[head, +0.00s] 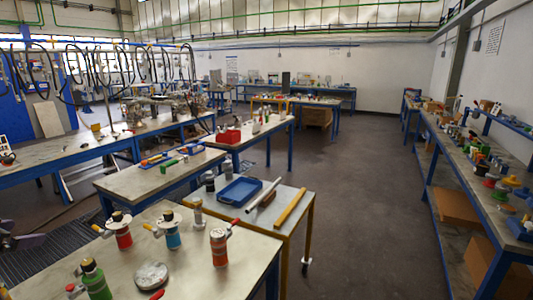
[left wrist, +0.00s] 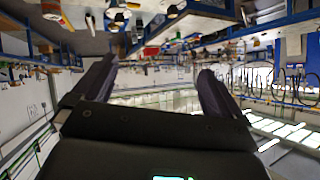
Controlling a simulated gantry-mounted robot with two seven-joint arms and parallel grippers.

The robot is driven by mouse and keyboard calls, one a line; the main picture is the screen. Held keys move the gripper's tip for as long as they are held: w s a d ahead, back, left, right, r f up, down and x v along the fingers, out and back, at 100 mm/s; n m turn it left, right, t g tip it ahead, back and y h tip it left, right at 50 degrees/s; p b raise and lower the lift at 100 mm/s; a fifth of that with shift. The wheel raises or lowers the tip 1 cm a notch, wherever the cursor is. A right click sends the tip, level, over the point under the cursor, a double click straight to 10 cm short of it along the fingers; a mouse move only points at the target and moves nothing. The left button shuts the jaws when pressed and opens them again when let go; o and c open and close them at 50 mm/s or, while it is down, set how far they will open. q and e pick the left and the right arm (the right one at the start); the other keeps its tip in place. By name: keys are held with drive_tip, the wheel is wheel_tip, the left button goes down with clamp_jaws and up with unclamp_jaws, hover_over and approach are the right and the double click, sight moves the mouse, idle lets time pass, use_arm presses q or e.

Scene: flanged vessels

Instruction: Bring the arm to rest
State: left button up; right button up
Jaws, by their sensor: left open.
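My left gripper (head: 22,236) shows at the left edge of the head view, beside the near table and apart from the vessels. In the left wrist view its two dark fingers (left wrist: 158,66) are spread with nothing between them. On the near table (head: 190,275) stand a red vessel (head: 122,234), a blue vessel (head: 172,234), an orange-red vessel (head: 218,250) and a green vessel (head: 96,284). A round grey flange disc (head: 151,276) lies among them. My right gripper is not in view.
A small table holds a blue tray (head: 240,191), a pale tube (head: 264,195) and a yellow bar (head: 290,207). A long bench (head: 450,160) with many parts runs along the right. The floor (head: 365,200) between is clear. A dark floor grating (head: 50,255) lies near my left gripper.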

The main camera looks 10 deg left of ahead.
use_arm(q)
drive_tip(key=s+a+r+n+g+y, duration=0.15)
drive_tip(key=s+a+r+y, duration=0.4)
drive_tip(key=s+a, duration=0.85)
drive_tip(key=w+d+f+m+g, duration=0.2)
drive_tip(key=d+f, duration=1)
drive_tip(key=d, duration=0.2)
drive_tip(key=w+d+f+m+g, duration=0.1)
drive_tip(key=w+d+f+g, duration=0.1)
drive_tip(key=d+f, duration=1.05)
drive_tip(key=s+d+f+m+g+h, duration=0.1)
drive_tip(key=s+d+f+h, duration=0.1)
drive_tip(key=s+d+f, duration=0.85)
drive_tip(key=s+d+f+m+g+h, duration=0.2)
drive_tip(key=s+d+f, duration=0.5)
drive_tip(key=d, duration=0.6)
drive_tip(key=s+d+n+h, duration=0.25)
drive_tip(key=d+n, duration=0.25)
drive_tip(key=d, duration=0.5)
wheel_tip(320, 180, up, 38)
drive_tip(key=w+p, duration=0.1)
drive_tip(key=p, duration=3.6)
drive_tip(key=shift+a+m+p, duration=0.25)
drive_tip(key=shift+m+p, duration=0.1)
drive_tip(key=shift+f, duration=0.15)
